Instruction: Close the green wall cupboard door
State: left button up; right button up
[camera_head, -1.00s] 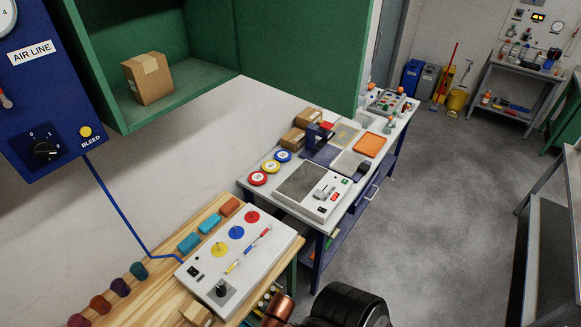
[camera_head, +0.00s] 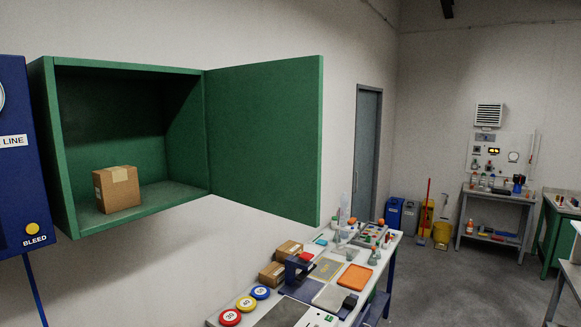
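The green wall cupboard (camera_head: 55,150) hangs on the wall at the left of the head view. Its green door (camera_head: 265,135) stands wide open, hinged on the cupboard's right side and swung out to the right over the bench. A cardboard box (camera_head: 117,190) sits inside on the cupboard floor, fully within the opening. Neither of my grippers shows in the head view, so nothing is seen touching the door.
A blue air line panel (camera_head: 18,160) is close on the cupboard's left. Below the door, a workbench (camera_head: 388,250) holds weights, boxes and an orange tray (camera_head: 355,277). The floor (camera_head: 425,295) right of the bench is clear.

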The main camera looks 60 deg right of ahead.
aim_at(264, 119)
jog(key=k, duration=0.2)
jog(key=u, duration=2.9)
jog(key=k, duration=2.65)
jog(key=z, duration=1.7)
